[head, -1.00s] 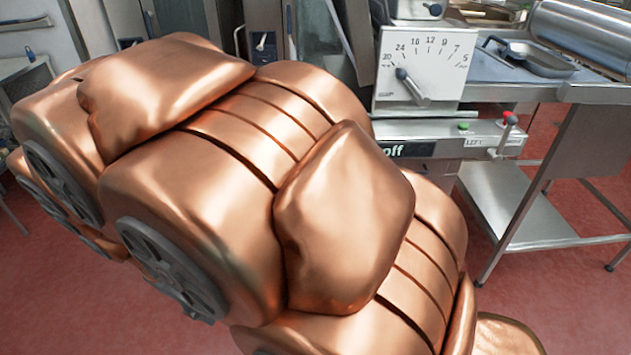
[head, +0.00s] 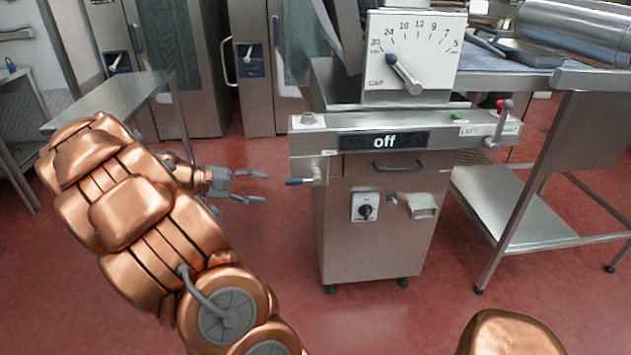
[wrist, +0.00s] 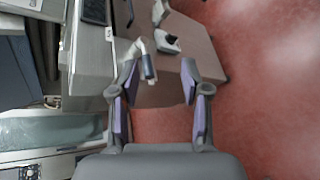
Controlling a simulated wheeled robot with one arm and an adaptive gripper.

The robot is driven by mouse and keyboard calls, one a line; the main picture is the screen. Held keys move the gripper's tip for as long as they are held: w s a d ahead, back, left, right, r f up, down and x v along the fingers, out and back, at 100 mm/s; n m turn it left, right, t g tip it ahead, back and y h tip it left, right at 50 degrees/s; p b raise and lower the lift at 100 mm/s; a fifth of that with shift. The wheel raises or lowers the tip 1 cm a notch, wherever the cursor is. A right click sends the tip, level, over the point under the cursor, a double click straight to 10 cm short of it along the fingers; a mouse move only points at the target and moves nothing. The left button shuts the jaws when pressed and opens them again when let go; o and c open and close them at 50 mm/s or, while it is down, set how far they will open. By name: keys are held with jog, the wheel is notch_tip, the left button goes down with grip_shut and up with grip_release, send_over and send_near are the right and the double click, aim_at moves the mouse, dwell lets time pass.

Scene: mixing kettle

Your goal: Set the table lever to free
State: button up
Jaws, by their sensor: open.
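A short lever with a dark blue grip (head: 298,182) sticks out of the left side of the steel machine (head: 375,230), below the panel reading "off". It seems to be the table lever; no lock or free marking on it can be read. My gripper (head: 264,188) is open and empty, just left of the lever, its fingers pointing right toward it. In the wrist view the lever's dark grip (wrist: 149,66) shows ahead, between the lines of the two open fingers (wrist: 160,82) and nearer the left one. I see no contact.
A dial with a pointer (head: 403,74) is on top, and a rotary switch (head: 366,211) is on the front. A steel table (head: 525,215) stands right. Red floor (head: 270,270) is clear between arm and machine.

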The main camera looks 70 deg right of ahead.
jog(key=g+h+b, duration=0.2)
jog(key=b, duration=0.1)
send_near(288, 181)
jog(key=shift+n, duration=0.3)
jog(key=x, duration=0.4)
jog(key=shift+s, duration=0.2)
jog(key=shift+x, duration=3.55)
jog(key=shift+s+d+f+b, duration=0.1)
jog(key=shift+d+f+b, duration=0.1)
jog(key=shift+d+b, duration=0.1)
jog(key=shift+t, duration=0.3)
grip_shut()
